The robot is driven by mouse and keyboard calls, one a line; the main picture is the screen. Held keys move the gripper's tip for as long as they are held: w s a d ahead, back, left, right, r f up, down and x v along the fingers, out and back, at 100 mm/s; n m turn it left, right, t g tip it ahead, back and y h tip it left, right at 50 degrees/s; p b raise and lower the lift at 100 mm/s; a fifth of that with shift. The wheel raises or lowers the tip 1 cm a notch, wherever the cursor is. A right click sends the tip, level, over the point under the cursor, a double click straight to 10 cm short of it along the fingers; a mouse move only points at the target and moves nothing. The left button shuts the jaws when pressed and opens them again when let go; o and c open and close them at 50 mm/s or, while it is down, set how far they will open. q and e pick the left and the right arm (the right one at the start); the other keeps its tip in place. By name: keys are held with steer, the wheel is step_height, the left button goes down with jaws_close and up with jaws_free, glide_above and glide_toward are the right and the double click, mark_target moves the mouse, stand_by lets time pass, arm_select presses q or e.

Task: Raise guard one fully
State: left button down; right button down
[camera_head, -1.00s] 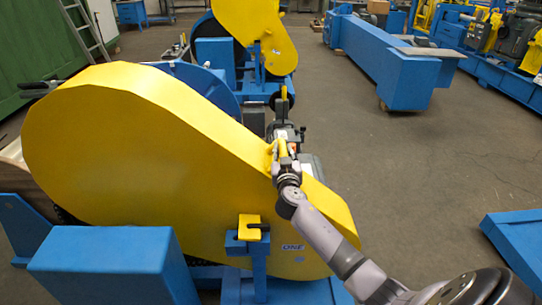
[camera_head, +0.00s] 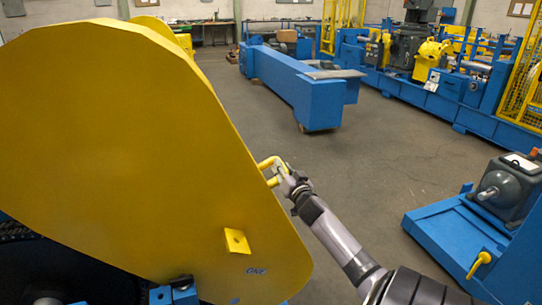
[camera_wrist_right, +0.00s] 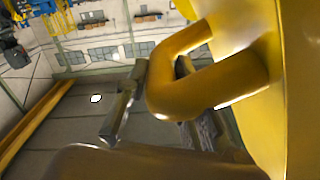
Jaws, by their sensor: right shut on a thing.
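Guard one (camera_head: 130,140) is a large yellow chain guard filling the left of the head view. My right gripper (camera_head: 283,172) is shut on this handle. The wrist view shows the yellow handle loop (camera_wrist_right: 190,85) close up with the gripper fingers (camera_wrist_right: 135,95) at it. My left gripper is not in view.
Dark chain parts (camera_head: 60,265) show beneath the guard at lower left. A blue base with a grey motor (camera_head: 510,190) stands at the right. A long blue beam (camera_head: 300,90) lies farther back. The grey floor between them is clear.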

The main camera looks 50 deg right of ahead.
steer(key=shift+s+d+r, duration=0.1)
steer(key=shift+s+d, duration=0.1)
steer(key=shift+d, duration=0.2)
steer(key=c, duration=1.8)
jaws_free()
steer(key=o, duration=0.4)
steer(key=shift+s+d, duration=0.15)
steer(key=shift+d, duration=0.15)
steer(key=shift+o, duration=0.2)
steer(key=shift+a, duration=0.1)
steer(key=shift+s+a, duration=0.1)
steer(key=shift+a, duration=0.05)
steer(key=v, duration=1.1)
steer(key=shift+s+a+f, duration=0.25)
steer(key=shift+a+f, duration=0.05)
steer(key=shift+f, duration=0.05)
